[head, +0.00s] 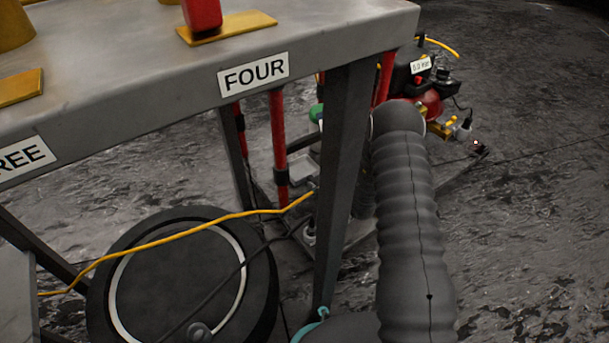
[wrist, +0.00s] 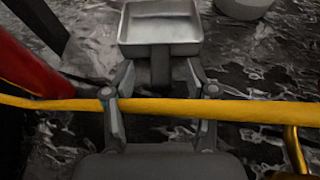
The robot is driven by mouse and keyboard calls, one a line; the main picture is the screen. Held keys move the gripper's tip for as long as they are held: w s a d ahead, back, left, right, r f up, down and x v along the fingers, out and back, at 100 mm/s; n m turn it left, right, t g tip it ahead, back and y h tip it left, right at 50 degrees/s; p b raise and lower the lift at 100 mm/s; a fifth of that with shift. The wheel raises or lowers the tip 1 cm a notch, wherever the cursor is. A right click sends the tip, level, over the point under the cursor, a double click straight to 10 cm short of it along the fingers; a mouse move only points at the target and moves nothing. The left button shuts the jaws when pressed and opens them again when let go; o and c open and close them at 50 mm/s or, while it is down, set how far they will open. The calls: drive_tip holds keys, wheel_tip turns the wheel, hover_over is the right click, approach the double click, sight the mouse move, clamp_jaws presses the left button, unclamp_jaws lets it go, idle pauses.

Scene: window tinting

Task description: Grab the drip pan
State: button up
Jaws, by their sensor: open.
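The drip pan (wrist: 160,47), a shallow grey metal tray with a short handle (wrist: 160,66), lies at the top middle of the wrist view. My gripper (wrist: 159,72) is open and empty, with one finger on each side of the handle in the picture. I cannot tell whether the fingers are at the handle's height, and no contact shows. A thick yellow hose (wrist: 260,110) crosses the wrist view at the fingers' bases.
A red post (wrist: 30,70) stands at the left of the wrist view, and a pale round object (wrist: 243,8) lies at the top right. In the head view, a grey table (head: 150,75) stands over a black round machine (head: 180,285). Red equipment (head: 430,100) stands behind.

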sight(313, 179)
drive_tip(key=shift+b+x, duration=0.35)
drive_tip(key=shift+x, duration=2)
clamp_jaws()
